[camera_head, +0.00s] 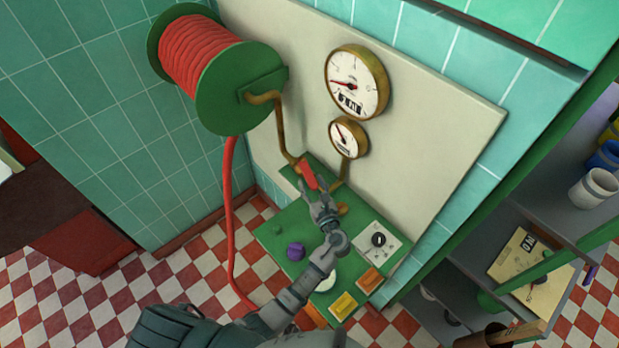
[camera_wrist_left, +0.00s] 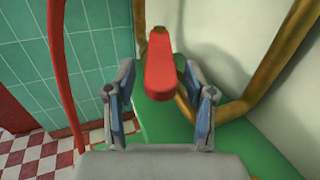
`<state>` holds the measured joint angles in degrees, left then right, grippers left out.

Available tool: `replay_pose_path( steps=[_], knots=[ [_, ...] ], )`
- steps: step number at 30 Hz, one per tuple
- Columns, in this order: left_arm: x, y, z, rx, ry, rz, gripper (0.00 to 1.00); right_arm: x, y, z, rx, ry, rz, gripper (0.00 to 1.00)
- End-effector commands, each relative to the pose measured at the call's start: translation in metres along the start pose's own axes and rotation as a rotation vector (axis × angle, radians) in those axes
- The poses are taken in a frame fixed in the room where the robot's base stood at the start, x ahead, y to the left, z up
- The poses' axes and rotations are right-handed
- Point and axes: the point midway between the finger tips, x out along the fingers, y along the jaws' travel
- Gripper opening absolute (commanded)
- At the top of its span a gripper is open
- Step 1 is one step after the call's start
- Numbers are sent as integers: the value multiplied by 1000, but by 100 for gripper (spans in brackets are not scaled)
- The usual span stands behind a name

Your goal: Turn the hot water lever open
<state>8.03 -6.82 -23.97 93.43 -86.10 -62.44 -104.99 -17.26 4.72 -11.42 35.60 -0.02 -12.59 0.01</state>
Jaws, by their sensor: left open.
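The red lever (camera_head: 308,174) sits on the brass pipe at the back of the green panel, below the gauges. In the left wrist view the red lever (camera_wrist_left: 160,72) points toward the camera, between and slightly beyond the fingertips. My left gripper (camera_head: 316,196) is at the lever's near end. It is open, with one finger on each side of the lever in the wrist view (camera_wrist_left: 161,100), and a gap shows on both sides. I cannot tell whether a finger touches it. My right gripper is not in view.
The green panel (camera_head: 270,236) carries a purple knob (camera_head: 295,251), a black dial (camera_head: 378,240) and yellow and orange switches. Two brass gauges (camera_head: 356,84) hang above. A red hose reel (camera_head: 205,65) is at upper left. Grey shelves (camera_head: 540,200) stand at right.

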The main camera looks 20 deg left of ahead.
Motion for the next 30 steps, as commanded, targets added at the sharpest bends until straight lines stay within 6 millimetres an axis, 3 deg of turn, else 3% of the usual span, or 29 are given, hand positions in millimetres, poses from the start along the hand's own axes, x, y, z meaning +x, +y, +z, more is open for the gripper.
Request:
replay_pose_path(
  steps=[6, 10, 15, 23, 27, 30],
  knots=[
    [-50, -1, -2, 0, 3, -1, 54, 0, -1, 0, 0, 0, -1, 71],
    [-73, -1, -2, 1, 3, -1, 54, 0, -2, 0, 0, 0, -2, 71],
    [-87, -1, -2, 1, 2, 0, 54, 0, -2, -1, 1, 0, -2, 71],
    [-88, -1, -1, 0, 1, 0, 54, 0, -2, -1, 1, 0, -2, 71],
    [-87, 4, -7, -29, 21, 6, 24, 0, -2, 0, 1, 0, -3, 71],
    [-82, 26, -28, -151, 103, 31, 0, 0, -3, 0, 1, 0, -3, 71]
  ],
)
